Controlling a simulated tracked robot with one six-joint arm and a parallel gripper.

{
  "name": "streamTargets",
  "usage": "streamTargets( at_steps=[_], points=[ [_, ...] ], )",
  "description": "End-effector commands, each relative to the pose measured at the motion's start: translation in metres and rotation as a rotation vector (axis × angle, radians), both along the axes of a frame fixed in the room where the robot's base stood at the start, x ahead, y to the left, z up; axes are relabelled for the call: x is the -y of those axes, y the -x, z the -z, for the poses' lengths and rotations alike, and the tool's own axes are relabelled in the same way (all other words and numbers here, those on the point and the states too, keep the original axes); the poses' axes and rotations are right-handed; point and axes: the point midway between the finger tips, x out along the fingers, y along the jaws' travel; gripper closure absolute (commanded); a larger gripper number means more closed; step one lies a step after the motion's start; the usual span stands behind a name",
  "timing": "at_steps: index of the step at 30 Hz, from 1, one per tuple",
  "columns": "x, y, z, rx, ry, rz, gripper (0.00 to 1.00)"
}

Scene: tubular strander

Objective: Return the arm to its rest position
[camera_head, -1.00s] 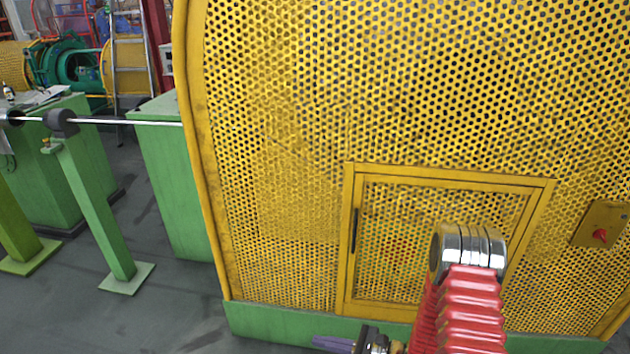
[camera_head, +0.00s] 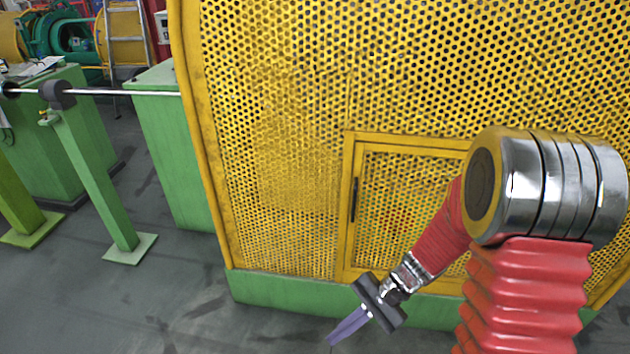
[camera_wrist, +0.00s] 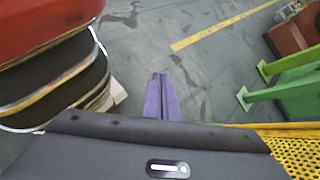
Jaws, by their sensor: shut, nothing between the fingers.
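My arm, with red bellows and a silver joint, rises at the right of the head view in front of the yellow perforated guard. It bends down to my gripper (camera_head: 350,324), whose purple fingers point down and to the left over the grey floor. The fingers are together with nothing between them. In the wrist view my gripper (camera_wrist: 161,97) also shows shut and empty, with bare floor beyond the fingertips.
The yellow guard (camera_head: 290,130) with its framed door (camera_head: 400,195) stands close behind my arm on a green base (camera_head: 285,291). Green posts (camera_head: 95,185) and a silver shaft (camera_head: 125,92) are at the left. Open floor (camera_head: 170,300) lies front left.

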Motion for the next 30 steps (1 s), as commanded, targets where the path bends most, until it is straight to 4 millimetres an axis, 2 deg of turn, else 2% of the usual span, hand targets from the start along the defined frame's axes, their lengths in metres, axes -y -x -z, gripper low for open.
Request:
streamTargets(
  at_steps=[12,30],
  points=[
    [0.041,0.023,-0.046,0.229,0.221,-0.252,1.00],
    [0.092,0.038,-0.118,0.556,0.525,-0.513,1.00]
  ],
)
